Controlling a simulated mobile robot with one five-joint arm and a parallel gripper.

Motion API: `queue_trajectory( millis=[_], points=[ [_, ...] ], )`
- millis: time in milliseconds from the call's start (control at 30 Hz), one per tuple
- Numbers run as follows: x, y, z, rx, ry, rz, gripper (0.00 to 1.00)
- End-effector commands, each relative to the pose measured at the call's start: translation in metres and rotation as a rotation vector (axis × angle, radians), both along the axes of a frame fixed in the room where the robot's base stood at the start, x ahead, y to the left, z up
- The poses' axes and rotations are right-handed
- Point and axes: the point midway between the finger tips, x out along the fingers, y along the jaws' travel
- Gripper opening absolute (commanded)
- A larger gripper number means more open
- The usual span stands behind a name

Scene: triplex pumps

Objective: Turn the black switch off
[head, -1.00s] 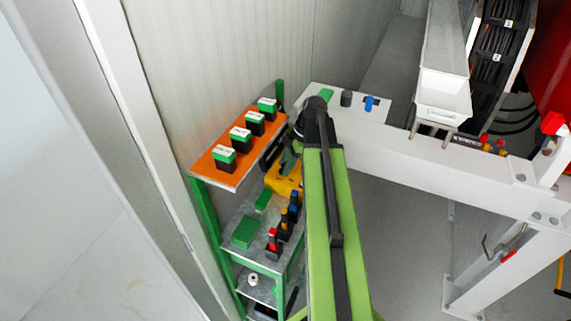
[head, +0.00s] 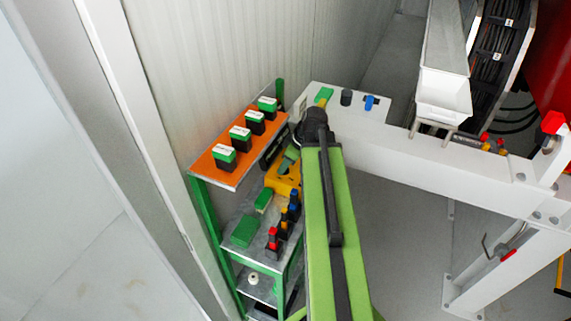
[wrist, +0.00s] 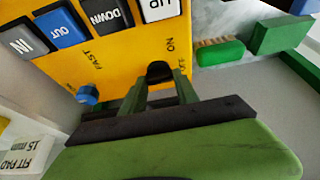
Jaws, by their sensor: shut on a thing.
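The yellow control box (wrist: 130,55) fills the upper part of the wrist view, with labelled buttons IN, OUT, DOWN and UP. The black switch (wrist: 158,71) sits on it near the ON and OFF lettering. My gripper (wrist: 160,82) is shut on the black switch, with one green finger on each side. I cannot tell which way the switch is set. A blue switch (wrist: 88,94) stands left of it, near the word FAST. In the head view the yellow box (head: 284,180) lies on a shelf, partly behind my arm, and the black switch is hidden.
A white beam (head: 420,150) runs right of my arm.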

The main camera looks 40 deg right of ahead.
Motion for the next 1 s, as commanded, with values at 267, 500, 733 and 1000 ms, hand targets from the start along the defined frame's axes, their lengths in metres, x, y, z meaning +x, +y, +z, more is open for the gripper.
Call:
queue_trajectory(
  millis=[267,500,733,1000],
  points=[
    [0.0,0.0,0.0,0.001,0.002,-0.014,0.0],
    [0.0,0.0,0.0,0.001,0.002,-0.014,0.4],
    [0.0,0.001,0.0,0.0,0.001,-0.013,0.45],
    [-0.006,-0.002,0.023,-0.001,0.001,-0.013,0.45]
  ],
)
